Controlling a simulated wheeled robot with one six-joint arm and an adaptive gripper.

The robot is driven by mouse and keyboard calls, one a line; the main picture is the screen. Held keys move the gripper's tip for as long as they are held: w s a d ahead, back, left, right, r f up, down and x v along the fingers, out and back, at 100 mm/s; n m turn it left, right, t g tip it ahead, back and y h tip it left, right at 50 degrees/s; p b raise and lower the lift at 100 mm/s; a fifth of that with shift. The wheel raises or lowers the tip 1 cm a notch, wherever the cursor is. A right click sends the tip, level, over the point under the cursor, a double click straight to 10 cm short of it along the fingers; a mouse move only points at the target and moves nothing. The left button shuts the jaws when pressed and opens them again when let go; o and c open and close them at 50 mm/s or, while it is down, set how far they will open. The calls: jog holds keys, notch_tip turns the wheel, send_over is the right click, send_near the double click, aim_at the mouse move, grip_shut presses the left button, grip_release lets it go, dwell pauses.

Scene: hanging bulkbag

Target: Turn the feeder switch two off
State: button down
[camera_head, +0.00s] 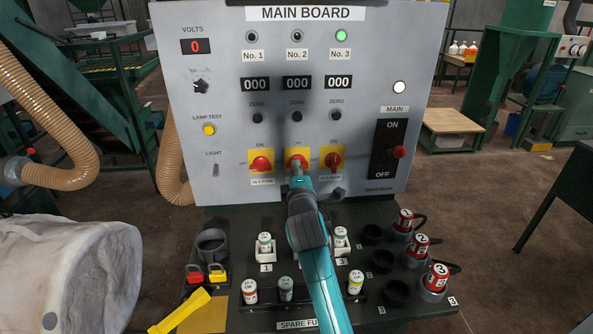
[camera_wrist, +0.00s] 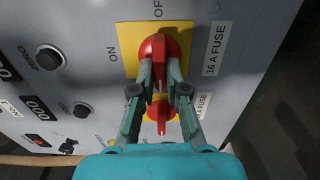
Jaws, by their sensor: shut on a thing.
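Feeder switch two is the middle red rotary switch (camera_head: 296,159) on a yellow plate on the main board (camera_head: 220,110). My gripper (camera_head: 297,175) reaches up to it from below. In the wrist view my gripper (camera_wrist: 160,78) is shut on its red knob (camera_wrist: 160,45), one finger on each side. ON is printed left of that plate and OFF above it in this view. The knob's grip is partly hidden by the fingers. The lamp for No. 2 (camera_head: 297,36) is dark.
Red switches one (camera_head: 261,164) and three (camera_head: 333,160) flank it closely. The No. 3 lamp (camera_head: 341,36) is lit green. The main switch (camera_head: 398,152) is at right.

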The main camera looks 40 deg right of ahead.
jog(key=c, duration=1.2)
grip_release()
jog(key=v, duration=1.2)
